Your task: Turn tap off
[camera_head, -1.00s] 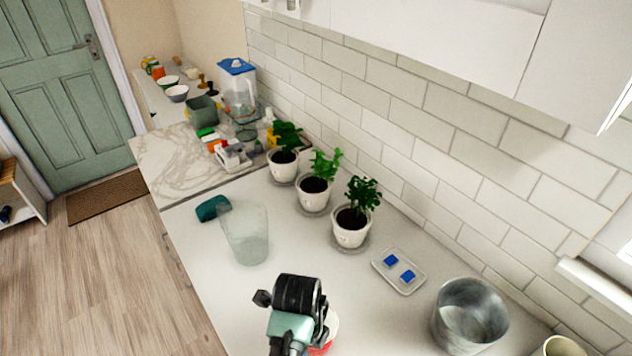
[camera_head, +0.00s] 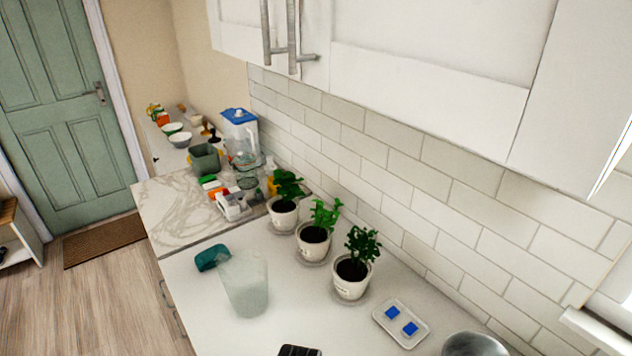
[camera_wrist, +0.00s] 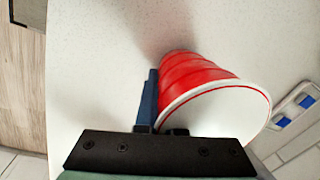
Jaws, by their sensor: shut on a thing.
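No tap shows in either view. My gripper (camera_wrist: 154,100) is shut on a red cup (camera_wrist: 195,78) with a white rim and white inside. The cup lies tilted in the wrist view with its mouth toward the lower right. One dark finger shows along the cup's left side; the other finger is hidden. In the head view only a black top part of my arm's end shows at the bottom edge, and the cup is out of sight.
On the white counter (camera_head: 205,320) stand a clear tumbler (camera_head: 243,285), a teal sponge (camera_head: 212,257), several potted plants (camera_head: 351,285), a tray with two blue pieces (camera_head: 401,323) and a metal pot (camera_head: 474,345). White cupboards (camera_head: 430,55) hang above.

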